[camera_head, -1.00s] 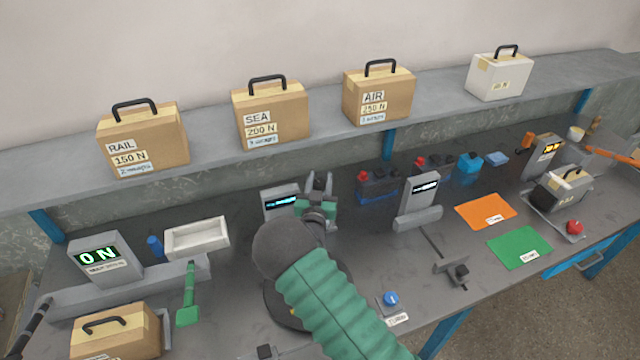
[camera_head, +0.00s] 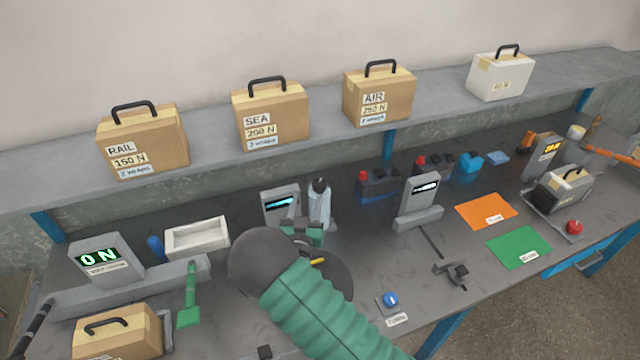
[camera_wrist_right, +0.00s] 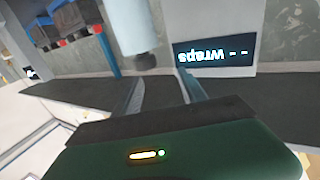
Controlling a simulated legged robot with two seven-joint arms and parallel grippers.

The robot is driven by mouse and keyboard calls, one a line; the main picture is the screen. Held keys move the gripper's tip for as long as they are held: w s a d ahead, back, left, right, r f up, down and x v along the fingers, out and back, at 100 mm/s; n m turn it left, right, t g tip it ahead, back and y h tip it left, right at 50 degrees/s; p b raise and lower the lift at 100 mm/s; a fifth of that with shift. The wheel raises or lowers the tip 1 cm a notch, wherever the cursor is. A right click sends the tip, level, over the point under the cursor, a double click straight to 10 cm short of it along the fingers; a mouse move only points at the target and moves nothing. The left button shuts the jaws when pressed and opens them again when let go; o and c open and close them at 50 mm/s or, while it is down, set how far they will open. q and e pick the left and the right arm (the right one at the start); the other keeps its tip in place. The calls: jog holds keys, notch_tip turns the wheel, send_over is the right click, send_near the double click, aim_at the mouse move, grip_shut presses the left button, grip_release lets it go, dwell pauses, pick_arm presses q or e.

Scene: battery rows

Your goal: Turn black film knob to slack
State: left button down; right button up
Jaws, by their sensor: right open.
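The black film knob (camera_head: 319,186) sits on top of an upright pale film roll (camera_head: 319,206), beside a grey post with a lit display (camera_head: 281,203). In the right wrist view, which is upside down, the knob (camera_wrist_right: 146,62) shows at the end of the pale roll (camera_wrist_right: 133,25), just beyond my fingers. My right gripper (camera_head: 318,222) is low in front of the roll, its fingers partly hidden. It also shows in the right wrist view (camera_wrist_right: 162,88), its two fingers apart with nothing between them. The knob's setting cannot be read. My left gripper is not in view.
A dark round turntable (camera_head: 338,278) lies partly under my right arm. A second grey post (camera_head: 420,190) stands to the right. A blue knob (camera_head: 390,299) is near the front edge. Orange (camera_head: 486,211) and green (camera_head: 519,247) mats lie right. Labelled cases stand on the shelf (camera_head: 220,146).

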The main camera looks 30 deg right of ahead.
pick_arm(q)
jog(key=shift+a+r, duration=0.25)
pick_arm(e)
jog(key=s+a, duration=0.6)
jog(key=a, duration=0.2)
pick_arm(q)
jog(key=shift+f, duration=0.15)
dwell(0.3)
pick_arm(e)
jog(key=shift+d, duration=0.1)
